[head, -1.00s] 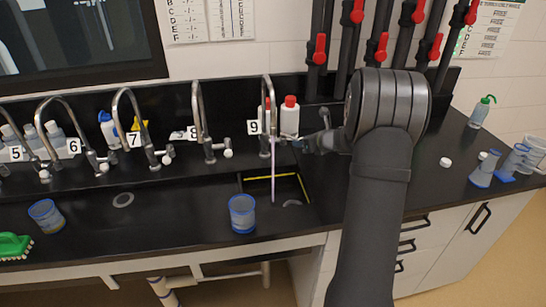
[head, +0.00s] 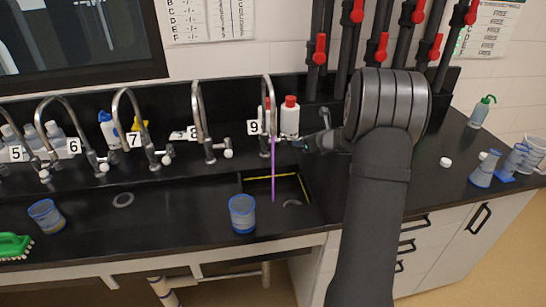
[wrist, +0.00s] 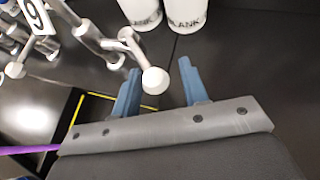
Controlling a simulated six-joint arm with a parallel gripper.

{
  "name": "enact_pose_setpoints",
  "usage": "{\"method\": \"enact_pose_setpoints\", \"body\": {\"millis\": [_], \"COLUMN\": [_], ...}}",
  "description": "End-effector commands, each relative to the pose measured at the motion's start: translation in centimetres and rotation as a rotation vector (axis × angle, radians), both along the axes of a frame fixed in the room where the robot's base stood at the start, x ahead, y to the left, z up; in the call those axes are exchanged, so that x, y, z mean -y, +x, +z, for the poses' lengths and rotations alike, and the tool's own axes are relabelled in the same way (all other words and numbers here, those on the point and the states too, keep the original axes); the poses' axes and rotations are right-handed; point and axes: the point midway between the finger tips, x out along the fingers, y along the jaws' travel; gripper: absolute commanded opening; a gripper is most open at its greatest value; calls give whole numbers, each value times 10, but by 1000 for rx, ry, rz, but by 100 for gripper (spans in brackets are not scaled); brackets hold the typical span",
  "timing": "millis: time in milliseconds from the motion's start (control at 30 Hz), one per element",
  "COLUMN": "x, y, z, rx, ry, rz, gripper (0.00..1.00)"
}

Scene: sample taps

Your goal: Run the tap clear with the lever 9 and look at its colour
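Tap 9 (head: 268,95) is a tall silver gooseneck with a label "9" (head: 255,127) on its left. A strong purple stream (head: 273,172) runs from its spout into the black sink (head: 306,198). The stream also shows at the left edge of the wrist view (wrist: 28,149). The tap's lever (wrist: 131,47) ends in a white knob (wrist: 155,80). My gripper (wrist: 159,66) is open, its two blue fingers apart. The knob lies between them in the picture, closer to the left finger; I cannot tell whether they touch.
White bottles with red caps (head: 290,115) stand right behind tap 9. A clear blue-rimmed beaker (head: 242,214) stands at the sink's left front. Other taps, such as tap 8 (head: 199,110), stand to the left. Blue-based glassware (head: 484,170) is at the far right.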

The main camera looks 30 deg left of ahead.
Motion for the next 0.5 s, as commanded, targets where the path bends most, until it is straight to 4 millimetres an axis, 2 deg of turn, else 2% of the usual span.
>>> {"method": "enact_pose_setpoints", "body": {"millis": [500], "x": [-2], "y": [-5], "z": [0], "rx": [0], "ry": [0], "rz": [1], "gripper": [40]}}
